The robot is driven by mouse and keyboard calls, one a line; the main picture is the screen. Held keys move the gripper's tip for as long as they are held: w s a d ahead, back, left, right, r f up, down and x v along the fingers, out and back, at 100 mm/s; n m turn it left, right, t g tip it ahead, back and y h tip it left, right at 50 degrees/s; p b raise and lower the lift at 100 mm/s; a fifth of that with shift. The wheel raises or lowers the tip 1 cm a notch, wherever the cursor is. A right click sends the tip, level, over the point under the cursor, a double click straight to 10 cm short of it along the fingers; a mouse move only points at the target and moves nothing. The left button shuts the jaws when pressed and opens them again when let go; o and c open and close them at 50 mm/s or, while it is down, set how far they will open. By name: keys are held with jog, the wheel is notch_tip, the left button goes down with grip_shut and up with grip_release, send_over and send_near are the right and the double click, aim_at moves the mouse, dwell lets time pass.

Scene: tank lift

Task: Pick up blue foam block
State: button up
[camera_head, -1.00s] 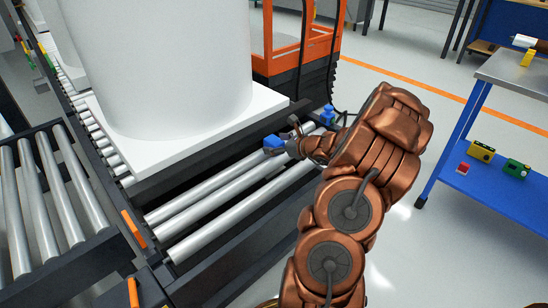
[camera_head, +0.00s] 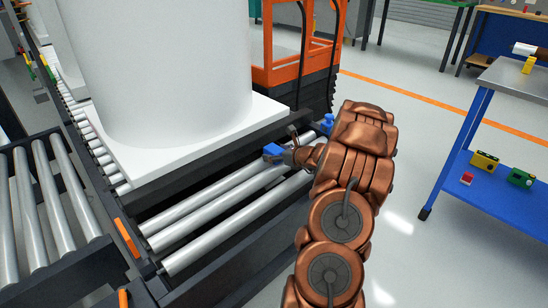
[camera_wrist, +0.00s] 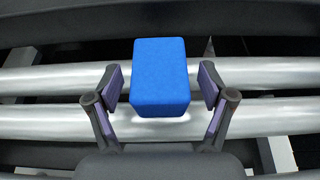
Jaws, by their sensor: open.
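The blue foam block (camera_wrist: 160,77) lies on the metal rollers of the conveyor. In the wrist view it sits between the two fingers of my gripper (camera_wrist: 160,88), which are spread, with a gap on each side of the block. In the head view the block (camera_head: 273,151) shows just past the tip of my gripper (camera_head: 286,152), near the foot of the big white tank (camera_head: 155,70). My arm hides part of the rollers on the right.
The white tank stands on a white slab (camera_head: 265,108) at the conveyor's end. A small blue fitting (camera_head: 327,121) sits on the frame beside my arm. An orange vehicle (camera_head: 300,45) is behind, and a blue cart (camera_head: 480,170) at right. Floor between is clear.

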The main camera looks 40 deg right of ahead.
jog(key=shift+w+f, duration=0.2)
jog(key=shift+w, duration=0.3)
jog(key=c, duration=1)
